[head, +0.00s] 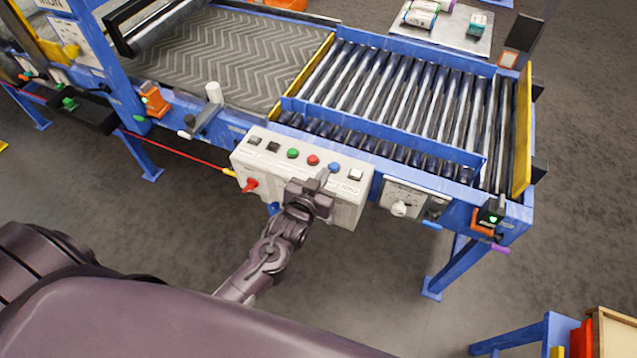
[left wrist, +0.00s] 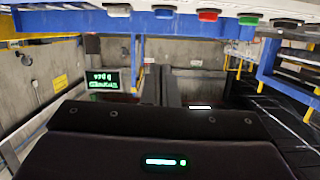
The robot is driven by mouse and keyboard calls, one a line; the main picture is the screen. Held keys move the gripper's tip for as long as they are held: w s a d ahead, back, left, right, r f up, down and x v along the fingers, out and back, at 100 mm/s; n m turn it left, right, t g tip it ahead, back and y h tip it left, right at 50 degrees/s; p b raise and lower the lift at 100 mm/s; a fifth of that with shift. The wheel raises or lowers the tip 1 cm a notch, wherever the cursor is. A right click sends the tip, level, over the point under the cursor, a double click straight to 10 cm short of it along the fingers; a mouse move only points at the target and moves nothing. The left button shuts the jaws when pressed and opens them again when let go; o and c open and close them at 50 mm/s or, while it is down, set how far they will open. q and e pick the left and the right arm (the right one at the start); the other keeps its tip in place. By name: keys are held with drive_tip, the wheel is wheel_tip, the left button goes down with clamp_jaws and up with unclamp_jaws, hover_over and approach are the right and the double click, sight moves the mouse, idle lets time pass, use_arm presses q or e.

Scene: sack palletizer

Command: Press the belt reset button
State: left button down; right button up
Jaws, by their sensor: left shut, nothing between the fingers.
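A pale control box (head: 303,178) hangs on the near side of the blue conveyor frame. Its top carries a row of buttons: two dark ones, a green one (head: 292,153), a red one (head: 313,160), a blue one (head: 334,168) and a white one (head: 355,174). I cannot read which is the belt reset. My left gripper (head: 324,176) is shut and empty, its tips right beside the blue button; I cannot tell whether they touch. The left wrist view shows the blue button (left wrist: 163,12) and red button (left wrist: 208,15) along the top edge. My right gripper is not in view.
A red knob (head: 250,185) sticks out of the box front at left. A dial panel (head: 402,199) is to its right. Rollers (head: 400,90) and a chevron belt (head: 235,55) lie behind the box.

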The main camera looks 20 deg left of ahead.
use_arm(q)
drive_tip(key=v, duration=0.2)
drive_tip(key=shift+s+r, duration=0.2)
drive_tip(key=shift+s, duration=0.15)
drive_tip(key=shift+f, duration=0.1)
idle(0.5)
drive_tip(key=s+a+f+m+g, duration=0.1)
drive_tip(key=s+f+g, duration=0.35)
drive_tip(key=f, duration=0.85)
drive_tip(key=s+a+f+g, duration=0.1)
drive_tip(key=s+f+g, duration=0.1)
drive_tip(key=s+f, duration=0.85)
drive_tip(key=s+a+f+g, duration=0.1)
drive_tip(key=s+f+g, duration=0.3)
drive_tip(key=s+f, duration=0.5)
drive_tip(key=s+a+f+g, duration=0.2)
drive_tip(key=s+f, duration=0.7)
drive_tip(key=s, duration=0.6)
drive_tip(key=shift+s+f+m+g, duration=0.2)
drive_tip(key=shift+s+m+g, duration=0.15)
drive_tip(key=shift+g, duration=0.5)
